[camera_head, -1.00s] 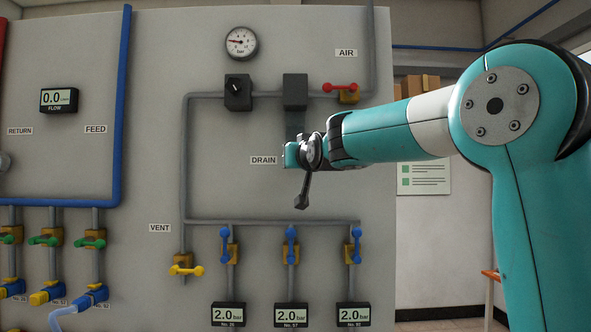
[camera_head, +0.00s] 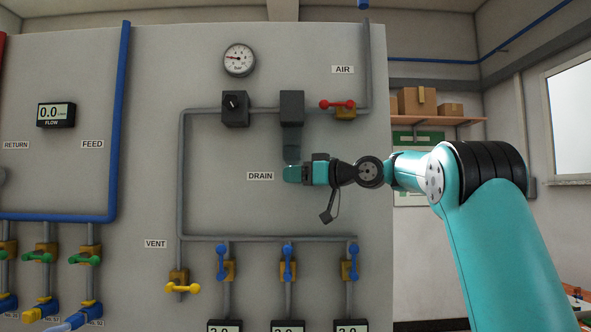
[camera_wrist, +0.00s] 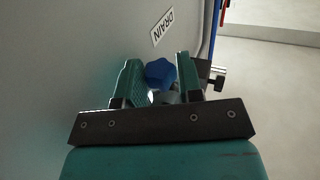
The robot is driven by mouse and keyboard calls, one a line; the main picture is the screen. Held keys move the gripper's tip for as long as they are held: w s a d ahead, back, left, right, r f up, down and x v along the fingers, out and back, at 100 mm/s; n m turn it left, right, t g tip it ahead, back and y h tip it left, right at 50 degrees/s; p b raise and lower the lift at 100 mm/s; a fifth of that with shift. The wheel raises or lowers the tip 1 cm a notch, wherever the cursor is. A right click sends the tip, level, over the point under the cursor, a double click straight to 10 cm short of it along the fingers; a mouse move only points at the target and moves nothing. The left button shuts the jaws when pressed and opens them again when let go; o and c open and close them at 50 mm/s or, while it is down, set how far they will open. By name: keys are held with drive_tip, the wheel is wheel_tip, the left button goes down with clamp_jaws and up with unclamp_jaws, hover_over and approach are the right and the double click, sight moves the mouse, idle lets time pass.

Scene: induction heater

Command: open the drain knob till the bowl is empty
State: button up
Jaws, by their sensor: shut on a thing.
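The dark, see-through bowl (camera_head: 291,140) hangs under a black block on the panel, above and right of the DRAIN label (camera_head: 260,176). I cannot tell how much liquid is in it. My gripper (camera_head: 292,173) reaches in from the right just under the bowl and hides the drain knob in the head view. In the wrist view the blue drain knob (camera_wrist: 159,73) sits between the two teal fingers of my gripper (camera_wrist: 160,78). My gripper is shut on it, with the DRAIN label close above.
The red AIR handle (camera_head: 338,104) is up and right of my gripper. A gauge (camera_head: 239,60) and a black knob (camera_head: 233,102) are up and left. Below are a horizontal grey pipe (camera_head: 270,238), several blue handles (camera_head: 288,263) and the yellow VENT handle (camera_head: 182,288).

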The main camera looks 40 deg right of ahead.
drive_tip(key=shift+r+n+g+y, duration=0.1)
drive_tip(key=shift+n+g+y, duration=0.2)
drive_tip(key=shift+n+y, duration=0.15)
drive_tip(key=o, duration=0.9)
